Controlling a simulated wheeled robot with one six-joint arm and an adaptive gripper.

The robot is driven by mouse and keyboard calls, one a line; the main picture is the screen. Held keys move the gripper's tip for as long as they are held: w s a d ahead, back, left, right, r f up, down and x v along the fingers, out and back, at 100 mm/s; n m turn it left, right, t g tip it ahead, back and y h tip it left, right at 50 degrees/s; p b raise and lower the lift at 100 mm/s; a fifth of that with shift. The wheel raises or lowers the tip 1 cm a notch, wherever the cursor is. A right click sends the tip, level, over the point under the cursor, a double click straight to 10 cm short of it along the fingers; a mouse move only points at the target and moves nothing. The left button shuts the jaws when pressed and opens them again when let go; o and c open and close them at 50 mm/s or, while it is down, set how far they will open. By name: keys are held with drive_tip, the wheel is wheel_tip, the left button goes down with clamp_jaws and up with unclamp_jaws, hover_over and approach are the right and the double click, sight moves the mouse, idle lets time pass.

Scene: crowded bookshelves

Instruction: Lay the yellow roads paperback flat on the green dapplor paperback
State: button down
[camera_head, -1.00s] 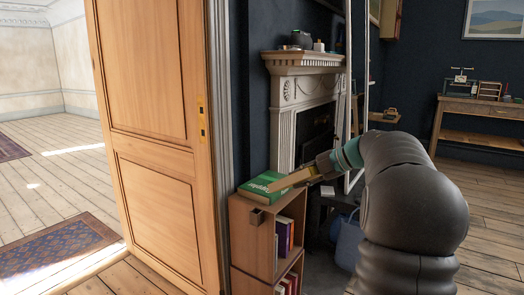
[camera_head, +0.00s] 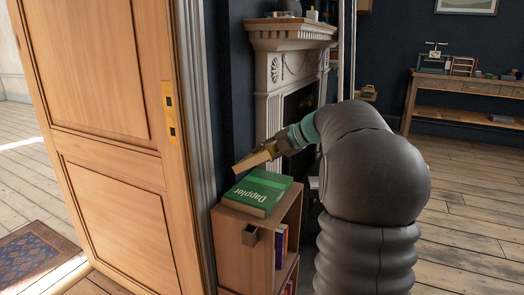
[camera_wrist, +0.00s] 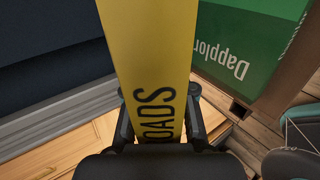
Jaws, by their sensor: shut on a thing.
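The green Dapplor paperback (camera_head: 259,194) lies flat on top of the small wooden bookcase in the head view. It also shows at the upper right of the wrist view (camera_wrist: 250,45). My gripper (camera_head: 280,147) is shut on the yellow roads paperback (camera_wrist: 150,50), with a finger on each side of it near the "OADS" lettering. In the head view the yellow paperback (camera_head: 255,160) shows as a thin tilted slab above the back of the green book, apart from it as far as I can tell. My arm hides part of the area behind.
The wooden bookcase (camera_head: 236,262) holds several upright books and has a small block on its side. A wooden door (camera_head: 105,130) stands at left. A white fireplace (camera_head: 268,75) is behind. A side table (camera_head: 440,95) stands far right, with open floor before it.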

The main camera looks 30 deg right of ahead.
drive_tip(key=x, duration=0.3)
drive_tip(key=shift+f, duration=0.45)
drive_tip(key=f+b, duration=0.1)
drive_tip(key=w+a+f+b, duration=0.1)
drive_tip(key=shift+w+a+f+b, duration=0.15)
drive_tip(key=shift+w+f+b, duration=0.15)
drive_tip(key=shift+b, duration=0.1)
drive_tip(key=shift+f, duration=1.5)
drive_tip(key=c, duration=0.9)
unclamp_jaws()
drive_tip(key=shift+s, duration=0.1)
drive_tip(key=shift+s+d, duration=0.1)
drive_tip(key=shift+d, duration=0.1)
drive_tip(key=shift+s+d+f+p, duration=0.15)
drive_tip(key=shift+s+d+p, duration=0.1)
drive_tip(key=shift+s+d, duration=1.1)
drive_tip(key=shift+s+d+f+p, duration=0.25)
drive_tip(key=shift+s+d, duration=0.7)
drive_tip(key=shift+s, duration=0.8)
drive_tip(key=shift+s+d+f+p, duration=0.1)
drive_tip(key=shift+s+d+p, duration=0.2)
drive_tip(key=shift+s+d, duration=1.05)
drive_tip(key=shift+s+a, duration=0.2)
